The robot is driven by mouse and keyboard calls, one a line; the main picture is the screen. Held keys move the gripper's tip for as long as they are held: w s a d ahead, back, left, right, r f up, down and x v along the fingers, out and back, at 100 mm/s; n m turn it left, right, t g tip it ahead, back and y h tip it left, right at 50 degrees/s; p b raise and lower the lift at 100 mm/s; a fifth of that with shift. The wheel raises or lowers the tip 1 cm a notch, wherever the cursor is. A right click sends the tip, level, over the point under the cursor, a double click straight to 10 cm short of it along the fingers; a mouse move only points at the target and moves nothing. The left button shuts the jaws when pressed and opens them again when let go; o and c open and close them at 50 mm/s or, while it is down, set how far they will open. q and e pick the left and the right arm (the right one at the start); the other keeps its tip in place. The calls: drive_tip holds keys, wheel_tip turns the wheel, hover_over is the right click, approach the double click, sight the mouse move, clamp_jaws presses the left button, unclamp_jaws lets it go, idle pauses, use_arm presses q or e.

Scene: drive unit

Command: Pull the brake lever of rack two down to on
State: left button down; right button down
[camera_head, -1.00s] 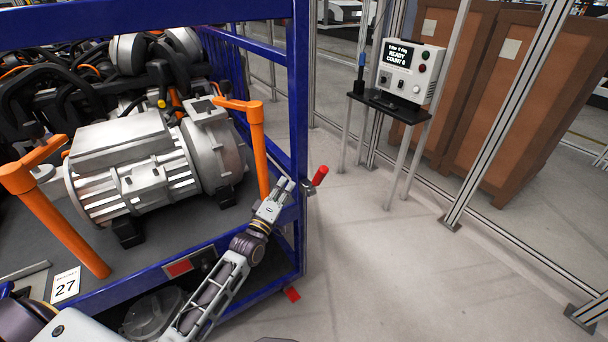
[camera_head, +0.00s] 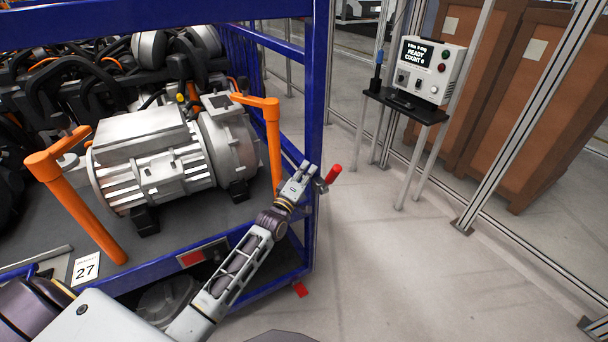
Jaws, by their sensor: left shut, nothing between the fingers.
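The brake lever (camera_head: 333,174) has a red grip and sits on a metal pivot at the blue rack's near right corner post. Its grip points up and outward, a little tilted. My left gripper (camera_head: 307,169) is shut and empty, just left of the lever, close to the pivot. I cannot tell whether the fingers touch it. The blue rack (camera_head: 319,90) carries a silver drive unit (camera_head: 160,165); a card reading 27 (camera_head: 86,268) is on its front. No rack number two can be read. My right gripper is not in view.
Orange upright posts (camera_head: 272,150) with bent tops stand on the rack around the drive unit. A control box (camera_head: 427,70) reading READY stands on a small black table at the back right. Wooden crates (camera_head: 530,90) are behind a frame. The floor right of the rack is clear.

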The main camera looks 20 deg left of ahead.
sight(330, 179)
use_arm(q)
drive_tip(key=shift+w+d+f+p, duration=0.2)
drive_tip(key=shift+w+d+p, duration=0.3)
drive_tip(key=shift+d, duration=0.45)
drive_tip(key=shift+w+d+f+p, duration=0.2)
drive_tip(key=shift+w+d+p, duration=0.3)
drive_tip(key=shift+d, duration=0.45)
